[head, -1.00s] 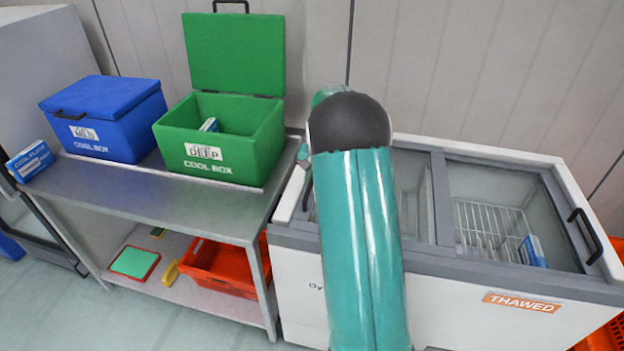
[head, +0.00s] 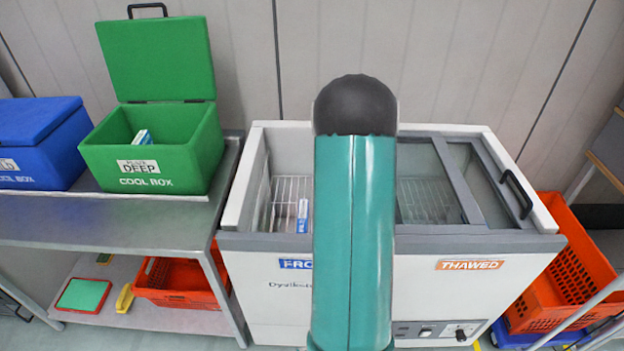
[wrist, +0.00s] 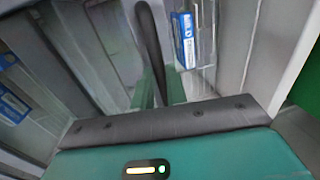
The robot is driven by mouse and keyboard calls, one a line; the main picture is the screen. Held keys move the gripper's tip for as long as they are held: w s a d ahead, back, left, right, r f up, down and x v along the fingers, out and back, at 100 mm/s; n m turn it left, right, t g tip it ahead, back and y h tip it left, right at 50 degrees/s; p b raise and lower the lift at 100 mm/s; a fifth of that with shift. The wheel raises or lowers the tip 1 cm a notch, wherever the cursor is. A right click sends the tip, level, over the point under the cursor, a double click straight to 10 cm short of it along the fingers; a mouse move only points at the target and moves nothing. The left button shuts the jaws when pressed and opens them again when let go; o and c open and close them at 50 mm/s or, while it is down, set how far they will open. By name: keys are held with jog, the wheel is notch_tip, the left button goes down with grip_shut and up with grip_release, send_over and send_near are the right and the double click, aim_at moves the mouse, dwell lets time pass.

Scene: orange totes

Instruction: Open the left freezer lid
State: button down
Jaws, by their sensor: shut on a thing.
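The white chest freezer (head: 262,255) stands ahead in the head view, with a blue label partly behind my arm and an orange THAWED label on its front. Its left end is open at the top, showing a wire basket and a blue-and-white box (head: 302,213). The left lid appears slid right, mostly hidden behind my arm in the head view. In the wrist view my gripper (wrist: 159,90) is shut on the dark lid handle (wrist: 148,45), its green fingers on either side. The blue-and-white box also shows beyond it (wrist: 184,40). The head view hides the gripper.
The right lid's black handle (head: 517,193) is at the freezer's right end. A steel table (head: 120,225) on the left bears an open green cool box (head: 165,165) and a closed blue one (head: 45,140). An orange crate (head: 565,260) stands close on the right.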

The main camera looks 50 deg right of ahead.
jog(key=shift+s+d, duration=1.4)
jog(key=shift+s, duration=0.2)
jog(key=c, duration=1.4)
grip_release()
notch_tip(320, 180, up, 14)
jog(key=s+d, duration=0.1)
jog(key=s, duration=0.1)
jog(key=shift+d+f, duration=0.25)
jog(key=shift+d, duration=0.1)
